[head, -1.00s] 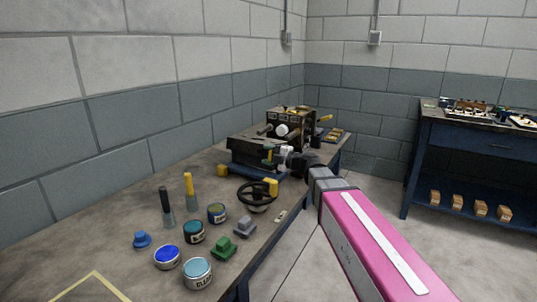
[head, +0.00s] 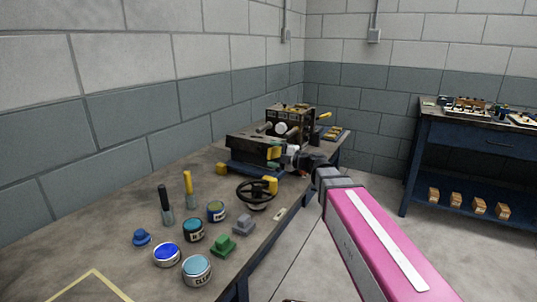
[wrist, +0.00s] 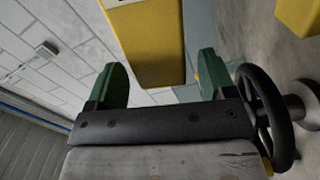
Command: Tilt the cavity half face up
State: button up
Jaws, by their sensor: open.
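A dark mould block (head: 246,147) stands on a blue base (head: 240,170) on the bench, with a yellow grip (head: 273,153) at its right end; I take it for the cavity half, but cannot tell its face. My gripper (head: 290,158) is just right of that grip. In the wrist view my gripper (wrist: 160,64) is open, its green fingers wide apart. A yellow block (wrist: 147,42), seemingly the same grip, lies beyond and between them, with nothing visibly clamped. A black handwheel (head: 257,194) is in front of the base; it also shows at right in the wrist view (wrist: 268,112).
A second dark unit (head: 292,120) with a yellow-ended lever (head: 324,115) stands behind. Cans (head: 197,270), brushes (head: 189,188) and small green and grey blocks (head: 223,245) occupy the near bench. A blue workbench (head: 455,160) is at right, with open floor between.

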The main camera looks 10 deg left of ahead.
jog(key=v, duration=0.7)
jog(key=shift+s+d, duration=0.15)
jog(key=shift+d, duration=0.2)
